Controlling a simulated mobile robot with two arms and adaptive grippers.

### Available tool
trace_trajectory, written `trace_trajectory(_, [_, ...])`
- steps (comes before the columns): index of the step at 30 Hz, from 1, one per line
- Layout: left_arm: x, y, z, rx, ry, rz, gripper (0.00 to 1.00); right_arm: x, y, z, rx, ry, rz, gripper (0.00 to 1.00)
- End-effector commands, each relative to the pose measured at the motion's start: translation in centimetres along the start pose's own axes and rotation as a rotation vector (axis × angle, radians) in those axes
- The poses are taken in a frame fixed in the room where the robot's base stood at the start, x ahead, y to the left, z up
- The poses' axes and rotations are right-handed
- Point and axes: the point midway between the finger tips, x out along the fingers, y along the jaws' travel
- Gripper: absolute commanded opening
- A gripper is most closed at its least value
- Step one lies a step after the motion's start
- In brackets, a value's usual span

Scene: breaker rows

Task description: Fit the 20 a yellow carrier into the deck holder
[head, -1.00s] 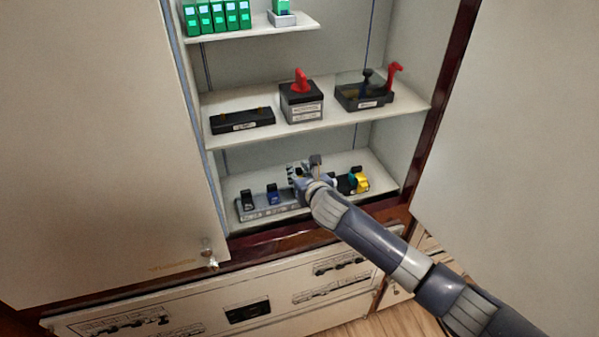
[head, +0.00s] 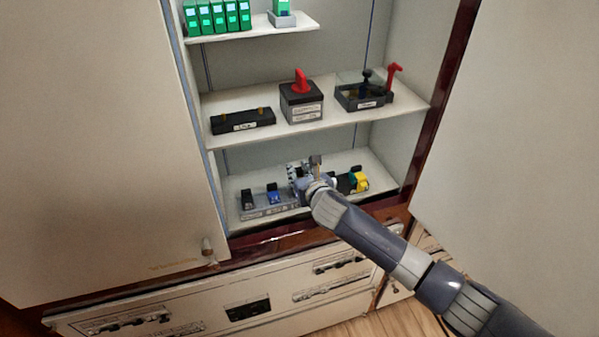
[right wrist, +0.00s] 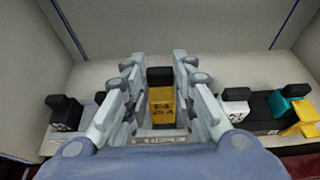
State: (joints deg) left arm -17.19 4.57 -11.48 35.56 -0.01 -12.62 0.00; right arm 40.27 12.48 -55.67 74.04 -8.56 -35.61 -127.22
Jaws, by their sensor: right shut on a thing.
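A yellow carrier (right wrist: 162,105) with a black top stands between the fingers of my right gripper (right wrist: 158,72) in the right wrist view. Its label is too small to read surely. My right gripper is shut on it; in the head view the gripper (head: 298,181) is low over the middle of the deck holder (head: 262,212), a long grey strip on the lowest shelf. The hand hides the carrier in the head view. The fingers hide its foot, so I cannot tell whether it is seated. My left gripper is not in view.
Along the strip stand a black-topped carrier (head: 248,199) and a blue one (head: 273,195) at left, and a yellow piece (head: 361,181) at right. A white carrier (right wrist: 235,110) and a teal piece (right wrist: 280,103) stand right of my gripper. The middle shelf (head: 262,136) hangs above.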

Motion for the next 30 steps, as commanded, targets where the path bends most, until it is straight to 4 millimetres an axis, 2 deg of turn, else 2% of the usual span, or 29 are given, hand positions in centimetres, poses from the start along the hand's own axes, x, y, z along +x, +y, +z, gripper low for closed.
trace_trajectory(30, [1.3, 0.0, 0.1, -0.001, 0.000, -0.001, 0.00, 0.8, 0.0, -1.9, 0.000, 0.000, 0.000, 0.00])
